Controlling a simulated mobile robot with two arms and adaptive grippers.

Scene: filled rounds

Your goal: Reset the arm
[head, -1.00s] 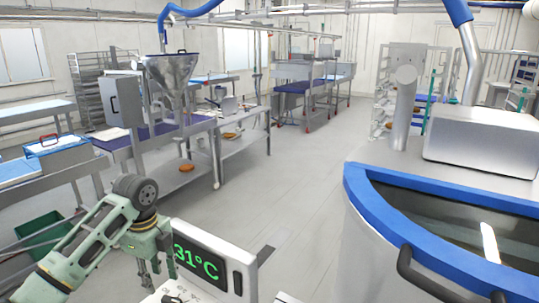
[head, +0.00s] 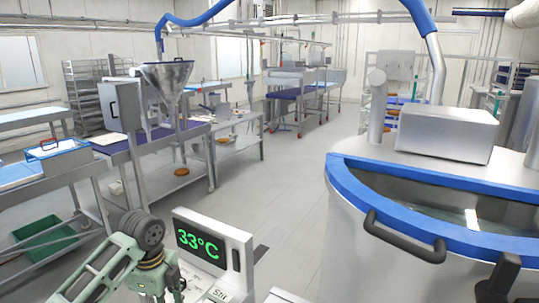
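My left arm comes in from the lower left, pale green with a dark round joint. Its wrist end, toward my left gripper (head: 163,284), is at the bottom edge beside a white display unit. The fingers are mostly cut off by the frame, so their opening cannot be told. I see nothing held there. My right gripper cannot be made out. A dark shape at the lower right edge is too cut off to identify.
The white display unit (head: 243,240) reads 33°C. A large steel tank with a blue rim (head: 400,218) and black handle (head: 405,238) stands close on the right. Worktables and a steel hopper (head: 166,76) line the left. A green bin (head: 45,240) is low left. Middle floor is clear.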

